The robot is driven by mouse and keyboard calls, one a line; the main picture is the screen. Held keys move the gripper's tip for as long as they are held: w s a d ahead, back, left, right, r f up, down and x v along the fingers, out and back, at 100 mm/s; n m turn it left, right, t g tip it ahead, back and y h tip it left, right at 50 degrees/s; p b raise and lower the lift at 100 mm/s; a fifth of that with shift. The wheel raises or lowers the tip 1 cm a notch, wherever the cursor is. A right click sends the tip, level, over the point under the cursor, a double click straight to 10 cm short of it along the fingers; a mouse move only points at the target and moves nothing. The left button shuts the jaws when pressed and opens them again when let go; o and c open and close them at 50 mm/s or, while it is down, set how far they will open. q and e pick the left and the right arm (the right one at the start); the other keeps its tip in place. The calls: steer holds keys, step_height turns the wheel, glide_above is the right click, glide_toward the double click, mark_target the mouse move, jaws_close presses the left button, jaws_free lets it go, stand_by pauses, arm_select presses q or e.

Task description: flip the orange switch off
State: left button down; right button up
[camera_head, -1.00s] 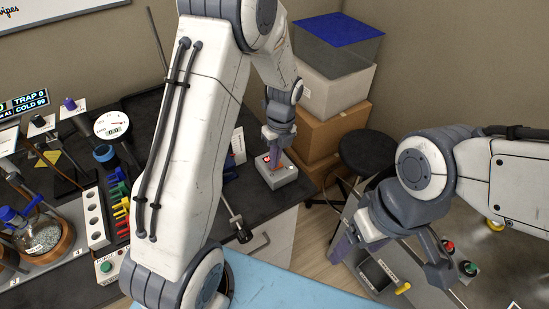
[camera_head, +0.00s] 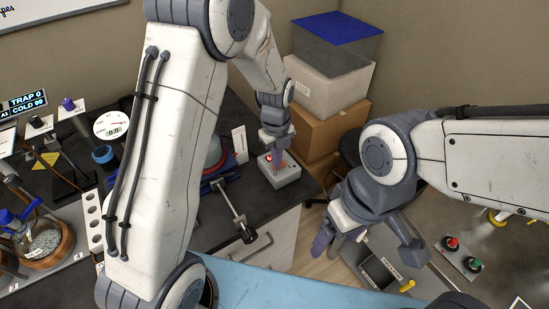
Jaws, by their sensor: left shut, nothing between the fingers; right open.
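A small pale switch box (camera_head: 287,175) sits on the dark bench top near its right corner. A red-lit part (camera_head: 268,158) shows on its top; the rest of the switch is hidden by my gripper. My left gripper (camera_head: 279,160) is shut and empty, pointing down at the top of the box, beside the red-lit part. I cannot tell whether its tips touch the switch. My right gripper (camera_head: 338,240) is open and empty, low at the right, well apart from the box.
A white card (camera_head: 239,143) stands left of the box. A metal bar with a dark knob (camera_head: 248,236) lies in front. Cardboard boxes (camera_head: 330,138) are stacked behind. A grey panel with red and green buttons (camera_head: 460,257) is at the right. Glassware (camera_head: 42,240) stands at the left.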

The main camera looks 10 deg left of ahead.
arm_select(q)
steer(key=shift+w+d+f, duration=0.3)
steer(key=shift+w+d, duration=0.05)
steer(key=shift+d, duration=0.15)
steer(key=shift+w+d+f, duration=0.1)
steer(key=shift+d, duration=0.05)
step_height(320, 180, up, 6)
steer(key=p, duration=0.4)
steer(key=shift+f+p, duration=0.2)
steer(key=shift+p, duration=0.2)
steer(key=shift+w+r+b, duration=0.1)
steer(key=shift+r+b, duration=0.6)
steer(key=shift+b, duration=0.1)
step_height(320, 180, up, 8)
steer(key=b, duration=0.1)
steer(key=shift+a, duration=0.2)
